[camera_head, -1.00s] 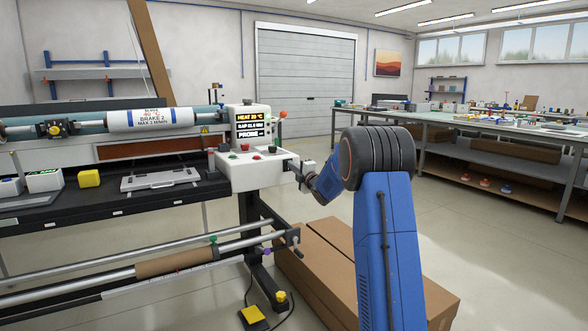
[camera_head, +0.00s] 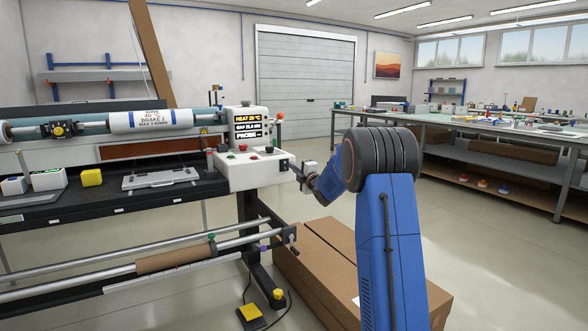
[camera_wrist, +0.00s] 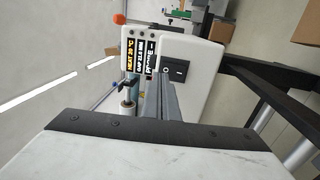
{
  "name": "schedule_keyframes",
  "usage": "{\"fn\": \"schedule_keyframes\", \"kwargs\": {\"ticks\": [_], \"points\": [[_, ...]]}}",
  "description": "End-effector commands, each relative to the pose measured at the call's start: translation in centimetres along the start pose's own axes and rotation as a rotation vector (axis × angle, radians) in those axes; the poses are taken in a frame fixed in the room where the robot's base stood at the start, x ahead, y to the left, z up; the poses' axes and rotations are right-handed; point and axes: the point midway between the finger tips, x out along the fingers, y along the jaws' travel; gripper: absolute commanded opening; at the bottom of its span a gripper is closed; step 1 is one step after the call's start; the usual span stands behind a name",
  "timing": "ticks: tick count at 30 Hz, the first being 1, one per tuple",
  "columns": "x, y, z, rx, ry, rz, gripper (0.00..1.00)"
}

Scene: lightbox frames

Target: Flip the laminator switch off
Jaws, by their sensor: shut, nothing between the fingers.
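The laminator (camera_head: 255,175) stands at the left, with a white control box and a lit screen (camera_head: 248,127) at its right end. In the wrist view the screen (camera_wrist: 138,58) appears turned on its side, and a black rocker switch (camera_wrist: 180,71) with white marks sits beside it on the white panel. I cannot tell which way the rocker is tipped. My gripper (camera_head: 302,172) is at the right side of the control box. In the wrist view my gripper (camera_wrist: 157,78) is shut and empty, its tips just left of the switch. Whether they touch the panel is unclear.
Cardboard boxes (camera_head: 335,262) lie on the floor below my arm. A yellow pedal (camera_head: 250,312) is on the floor beside the laminator's leg. A long workbench (camera_head: 480,134) runs along the right, with open floor before it.

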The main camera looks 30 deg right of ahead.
Motion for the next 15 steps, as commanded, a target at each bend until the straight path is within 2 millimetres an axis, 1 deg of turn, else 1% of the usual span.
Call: {"fn": "schedule_keyframes", "kwargs": {"ticks": [8,15], "points": [[-3.4,0.9,0.1,-0.001,-0.001,0.001,0.0],[-7.0,1.8,0.0,0.0,-0.001,0.0,0.0]]}}
